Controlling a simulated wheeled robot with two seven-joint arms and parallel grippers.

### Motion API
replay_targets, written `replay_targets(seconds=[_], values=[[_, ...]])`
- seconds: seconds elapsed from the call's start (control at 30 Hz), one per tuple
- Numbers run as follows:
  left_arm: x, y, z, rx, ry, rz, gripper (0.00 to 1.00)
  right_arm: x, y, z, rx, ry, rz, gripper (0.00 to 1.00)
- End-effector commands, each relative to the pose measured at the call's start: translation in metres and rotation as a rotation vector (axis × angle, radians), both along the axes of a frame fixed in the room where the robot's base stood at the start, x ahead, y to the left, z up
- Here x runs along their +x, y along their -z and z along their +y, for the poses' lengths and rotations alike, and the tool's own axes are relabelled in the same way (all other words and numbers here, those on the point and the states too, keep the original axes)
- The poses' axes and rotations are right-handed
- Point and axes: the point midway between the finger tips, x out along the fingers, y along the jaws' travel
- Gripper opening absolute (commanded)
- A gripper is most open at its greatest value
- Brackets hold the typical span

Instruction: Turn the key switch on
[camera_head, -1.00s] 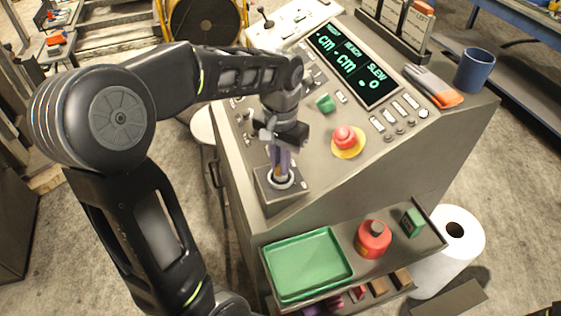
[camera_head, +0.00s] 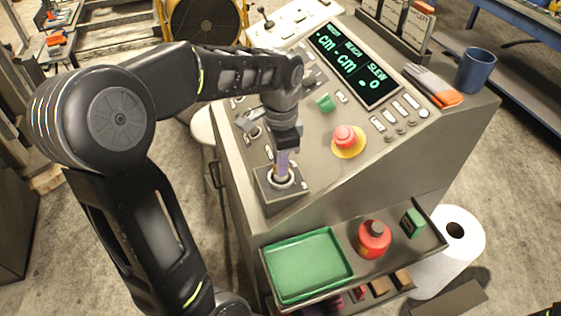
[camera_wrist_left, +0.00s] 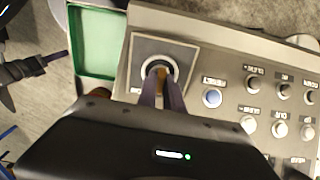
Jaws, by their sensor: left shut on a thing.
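The key switch (camera_head: 281,180) is a round silver-ringed lock on a raised grey plate at the near left corner of the sloped console. It also shows in the left wrist view (camera_wrist_left: 147,62), with a small brassy piece between the fingers. My left gripper (camera_head: 283,168) points down over it, its fingers shut on the key at the ring. In the left wrist view the fingers (camera_wrist_left: 161,88) reach to the ring and hide most of the key. Which way the key is turned I cannot tell. My right gripper is not in view.
A red emergency button (camera_head: 345,137) on a yellow base and a green switch (camera_head: 325,103) stand right of the gripper. A display (camera_head: 352,65), gloves (camera_head: 433,86) and a blue mug (camera_head: 474,70) are farther up.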

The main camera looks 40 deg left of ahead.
Motion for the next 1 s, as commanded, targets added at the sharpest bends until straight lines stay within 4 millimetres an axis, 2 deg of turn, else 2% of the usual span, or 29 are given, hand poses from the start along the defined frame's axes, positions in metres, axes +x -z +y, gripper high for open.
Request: replay_targets(seconds=[0.6, 1.0], values=[[0.0012, -0.001, 0.0006, 0.002, 0.541, -0.003, 0.0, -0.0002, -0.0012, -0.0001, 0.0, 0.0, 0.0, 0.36], [0.0015, -0.0009, 0.0006, 0.001, 0.679, -0.003, 0.0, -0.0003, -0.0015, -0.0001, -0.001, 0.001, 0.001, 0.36]])
